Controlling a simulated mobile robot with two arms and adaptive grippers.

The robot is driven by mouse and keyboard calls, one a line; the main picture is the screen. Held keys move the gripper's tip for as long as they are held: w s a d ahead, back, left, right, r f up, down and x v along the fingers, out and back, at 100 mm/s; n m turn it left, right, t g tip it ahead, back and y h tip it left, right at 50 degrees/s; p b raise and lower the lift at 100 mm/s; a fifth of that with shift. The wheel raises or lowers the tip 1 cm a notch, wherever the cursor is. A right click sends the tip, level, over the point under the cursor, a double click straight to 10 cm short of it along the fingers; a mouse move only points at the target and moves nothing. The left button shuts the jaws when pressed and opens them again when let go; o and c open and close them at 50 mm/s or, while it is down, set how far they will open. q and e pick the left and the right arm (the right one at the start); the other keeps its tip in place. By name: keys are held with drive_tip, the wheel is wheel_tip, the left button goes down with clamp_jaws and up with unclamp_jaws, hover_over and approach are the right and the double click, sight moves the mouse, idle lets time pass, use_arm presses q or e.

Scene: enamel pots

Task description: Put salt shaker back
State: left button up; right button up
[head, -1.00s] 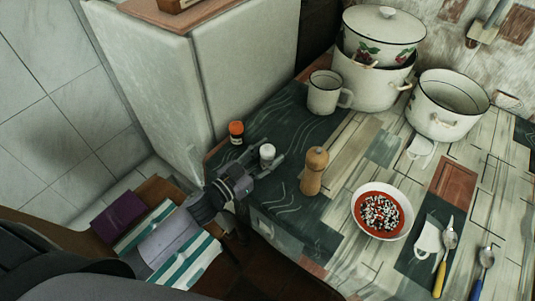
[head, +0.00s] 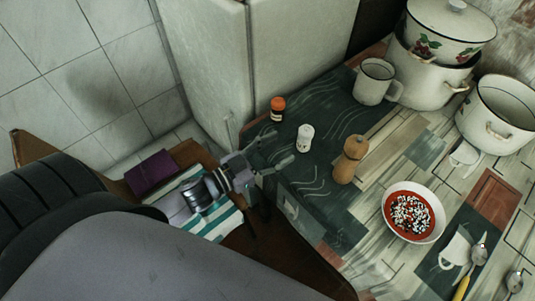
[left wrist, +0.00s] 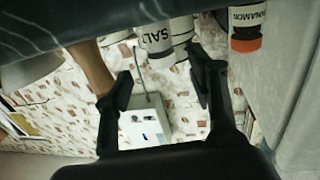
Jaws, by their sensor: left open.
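The white salt shaker (head: 305,138) stands upright on the dark marbled part of the counter, between the orange-capped cinnamon jar (head: 278,108) and the wooden pepper mill (head: 350,159). My left gripper (head: 281,151) is open and empty at the counter's left edge, its fingers pointing toward the shaker with a gap between. In the left wrist view, the shaker (left wrist: 158,38), labelled SALT, shows upside down beyond the spread fingers of the left gripper (left wrist: 162,80). The cinnamon jar (left wrist: 246,25) shows to its right. My right gripper is not in view.
A white mug (head: 374,82), large enamel pots (head: 428,75) and a red-rimmed bowl (head: 413,212) stand farther right on the counter. Spoons lie at the lower right. A pale cabinet (head: 300,60) rises behind the jars. The dark counter in front of the shaker is clear.

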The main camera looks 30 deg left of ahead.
use_arm(q)
drive_tip(key=shift+v, duration=1.5)
